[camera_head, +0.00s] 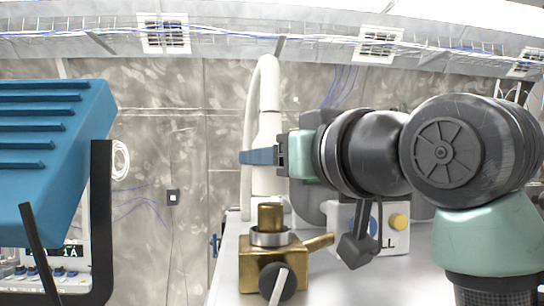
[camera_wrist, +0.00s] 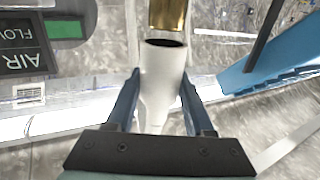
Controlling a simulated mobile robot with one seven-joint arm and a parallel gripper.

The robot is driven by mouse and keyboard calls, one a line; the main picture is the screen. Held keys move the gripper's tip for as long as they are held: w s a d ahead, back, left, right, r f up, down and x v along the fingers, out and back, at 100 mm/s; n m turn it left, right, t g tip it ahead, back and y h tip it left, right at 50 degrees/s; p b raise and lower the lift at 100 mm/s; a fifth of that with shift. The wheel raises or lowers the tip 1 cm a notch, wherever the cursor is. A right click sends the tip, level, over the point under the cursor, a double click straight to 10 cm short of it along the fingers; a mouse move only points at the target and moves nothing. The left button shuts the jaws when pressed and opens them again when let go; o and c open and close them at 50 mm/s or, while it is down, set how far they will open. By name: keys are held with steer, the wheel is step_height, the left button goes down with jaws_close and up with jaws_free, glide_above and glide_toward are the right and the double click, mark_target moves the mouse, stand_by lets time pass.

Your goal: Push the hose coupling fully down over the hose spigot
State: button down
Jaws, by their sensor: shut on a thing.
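The hose coupling (camera_head: 267,180) is a white, upright sleeve with a white hose (camera_head: 268,85) rising from its top and bending down at the left. My gripper (camera_head: 258,157) is shut on it with blue fingers; in the wrist view the coupling (camera_wrist: 162,75) sits between both fingers (camera_wrist: 157,100). The brass spigot (camera_head: 270,216) stands on a brass block (camera_head: 262,262) with a steel ring around its base. The coupling is above the spigot, roughly in line with it.
A brass lever (camera_head: 320,242) and a dark round knob (camera_head: 281,282) stick out from the block. A white box with a yellow button (camera_head: 398,221) stands behind at the right. A large blue ribbed housing (camera_head: 55,150) on a black bracket fills the left. The grey bench (camera_head: 345,285) is bare at front right.

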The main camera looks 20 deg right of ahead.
mark_target(277, 209)
steer(key=shift+f+b, duration=2.3)
steer(key=shift+f, duration=0.65)
steer(key=shift+c, duration=1)
jaws_free()
steer(key=shift+f, duration=0.15)
